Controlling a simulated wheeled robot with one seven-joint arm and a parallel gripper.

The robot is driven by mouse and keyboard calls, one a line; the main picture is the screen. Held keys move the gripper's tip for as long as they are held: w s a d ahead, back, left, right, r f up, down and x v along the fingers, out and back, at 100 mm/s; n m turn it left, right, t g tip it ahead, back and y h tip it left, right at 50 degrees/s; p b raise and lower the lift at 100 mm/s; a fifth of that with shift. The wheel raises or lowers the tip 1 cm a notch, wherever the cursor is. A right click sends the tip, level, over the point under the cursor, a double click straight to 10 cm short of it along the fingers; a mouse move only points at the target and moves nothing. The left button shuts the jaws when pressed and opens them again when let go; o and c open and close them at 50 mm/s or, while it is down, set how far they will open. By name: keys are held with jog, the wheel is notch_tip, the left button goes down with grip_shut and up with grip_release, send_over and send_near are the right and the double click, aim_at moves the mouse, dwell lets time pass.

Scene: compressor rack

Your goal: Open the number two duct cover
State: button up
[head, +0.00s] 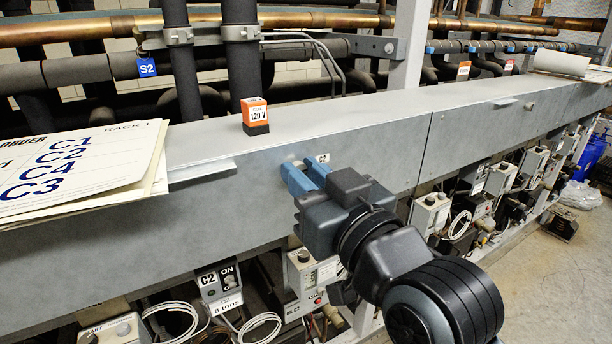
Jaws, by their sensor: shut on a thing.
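The number two duct cover (365,149) is a long grey metal panel on the front of the duct. It carries a small C2 label (322,158) near its upper edge. A vertical seam at its right parts it from another panel. The cover looks closed, its face flush with the duct. My gripper (304,172) has blue fingers and reaches up from the lower right to the cover, just below the C2 label. Its fingers are shut on a small knob on the cover. The fingers hide most of the knob.
An orange 120 V block (255,116) stands on the duct's top (350,118). Papers (85,170) lie on the top at left and a pale roll (560,63) at far right. Pipes run behind. Control boxes (220,288) and white cables crowd below. Floor shows at lower right.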

jog(key=s+b, duration=0.1)
jog(key=s+d+b, duration=0.1)
jog(key=b, duration=0.1)
jog(key=f+t+b, duration=0.1)
jog(key=b, duration=0.1)
jog(key=shift+s+d+y, duration=0.35)
jog(key=shift+s+y, duration=0.05)
dwell(0.4)
jog(key=shift+s+d+f+b, duration=0.1)
jog(key=shift+f+b, duration=0.05)
jog(key=shift+b, duration=0.45)
jog(key=b, duration=0.1)
jog(key=s+t+b, duration=0.1)
jog(key=b, duration=0.1)
jog(key=shift+s+d+f+y, duration=0.1)
jog(key=shift+d+f+y, duration=0.2)
jog(key=shift+d, duration=0.1)
jog(key=shift+r, duration=0.1)
jog(key=shift+s+d+b, duration=0.1)
jog(key=shift+b, duration=0.2)
